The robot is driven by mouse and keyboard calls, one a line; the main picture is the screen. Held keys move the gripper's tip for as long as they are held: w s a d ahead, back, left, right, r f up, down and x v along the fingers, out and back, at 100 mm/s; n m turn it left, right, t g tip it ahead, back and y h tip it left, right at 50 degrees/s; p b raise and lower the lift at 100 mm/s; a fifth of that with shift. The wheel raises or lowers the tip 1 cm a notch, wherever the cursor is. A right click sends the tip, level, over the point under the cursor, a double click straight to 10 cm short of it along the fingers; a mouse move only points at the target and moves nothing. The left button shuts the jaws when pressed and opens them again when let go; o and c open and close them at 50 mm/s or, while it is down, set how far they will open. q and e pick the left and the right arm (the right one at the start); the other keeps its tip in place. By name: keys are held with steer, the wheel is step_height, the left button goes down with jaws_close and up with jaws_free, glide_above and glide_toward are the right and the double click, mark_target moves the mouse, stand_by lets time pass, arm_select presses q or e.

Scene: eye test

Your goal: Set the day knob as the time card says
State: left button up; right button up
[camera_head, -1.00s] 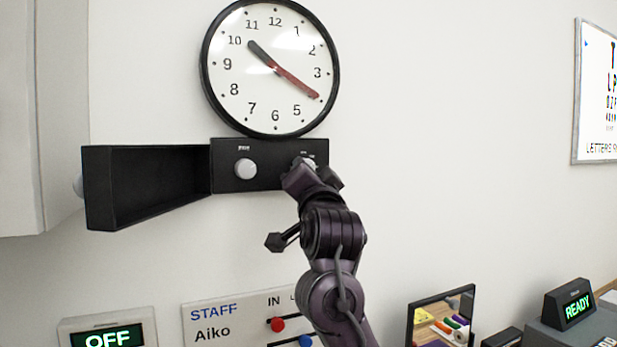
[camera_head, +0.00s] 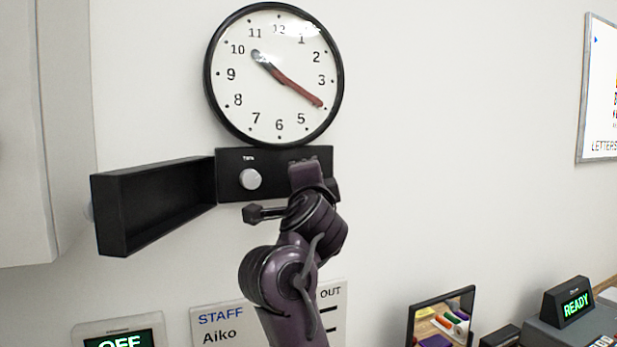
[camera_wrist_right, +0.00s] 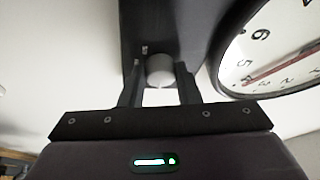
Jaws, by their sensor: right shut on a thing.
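A black panel (camera_head: 232,192) sits below a round wall clock (camera_head: 230,95). Its left knob (camera_head: 250,179) is pale and free, with a tiny label above it. My right gripper (camera_head: 307,172) is at the panel's right end and covers what is there in the head view. In the right wrist view, my right gripper (camera_wrist_right: 158,88) has a finger on each side of a pale round knob (camera_wrist_right: 160,67) and is shut on it. The label beside this knob is too small to read. No time card can be made out. My left gripper is not in view.
An open black flap or box (camera_head: 150,205) juts out left of the panel. Below are a staff board (camera_head: 222,322), a lit sign (camera_head: 120,335), a small framed mirror (camera_head: 440,320) and a READY display (camera_head: 568,302).

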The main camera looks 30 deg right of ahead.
stand_by(0.3)
steer(key=o, duration=1)
steer(key=shift+d, duration=0.15)
steer(key=shift+c, duration=0.2)
steer(key=b+v, duration=0.2)
steer(key=v, duration=0.6)
